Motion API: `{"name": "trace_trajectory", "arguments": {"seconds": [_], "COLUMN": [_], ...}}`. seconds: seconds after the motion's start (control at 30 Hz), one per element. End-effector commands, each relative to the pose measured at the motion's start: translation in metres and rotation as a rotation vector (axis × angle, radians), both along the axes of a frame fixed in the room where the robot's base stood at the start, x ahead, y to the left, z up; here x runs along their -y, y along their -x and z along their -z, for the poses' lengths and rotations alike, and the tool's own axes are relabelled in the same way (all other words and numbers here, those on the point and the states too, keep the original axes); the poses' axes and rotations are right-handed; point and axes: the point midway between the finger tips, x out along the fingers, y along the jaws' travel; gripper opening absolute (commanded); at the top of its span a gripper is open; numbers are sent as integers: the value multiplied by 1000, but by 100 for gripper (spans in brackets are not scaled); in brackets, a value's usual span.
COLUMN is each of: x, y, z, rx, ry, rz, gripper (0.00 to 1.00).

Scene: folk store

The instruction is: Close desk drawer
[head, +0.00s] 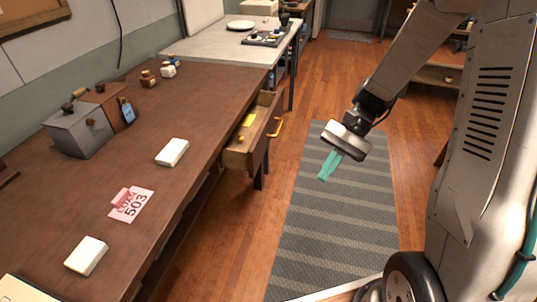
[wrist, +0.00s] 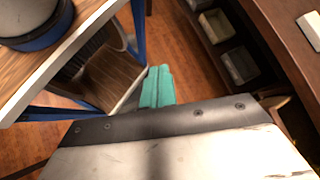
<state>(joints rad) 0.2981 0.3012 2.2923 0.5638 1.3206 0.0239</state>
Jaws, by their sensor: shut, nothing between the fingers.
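The desk drawer (head: 248,140) stands pulled out from the far right end of the brown wooden desk (head: 150,123). The fingers are together and empty. In the wrist view the teal fingers (wrist: 157,86) also lie side by side, and I cannot make out the drawer clearly there.
On the desk are a grey metal box (head: 78,130), white blocks (head: 172,152), a pink number tag (head: 132,204) and small jars. A lighter table (head: 215,47) stands beyond. The striped rug (head: 335,225) beside the desk is clear floor.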

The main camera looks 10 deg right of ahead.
Motion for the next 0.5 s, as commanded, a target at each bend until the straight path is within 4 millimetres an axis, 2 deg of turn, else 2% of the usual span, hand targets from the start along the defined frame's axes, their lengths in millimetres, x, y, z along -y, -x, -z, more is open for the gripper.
{"name": "trace_trajectory", "arguments": {"seconds": [0.03,0.27,0.5], "x": [0,0,12], "y": [-10,-61,-117], "z": [15,76,152], "rx": [-47,-213,-357], "ry": [-44,-236,-440], "rz": [58,345,691], "gripper": [0,0,0]}}
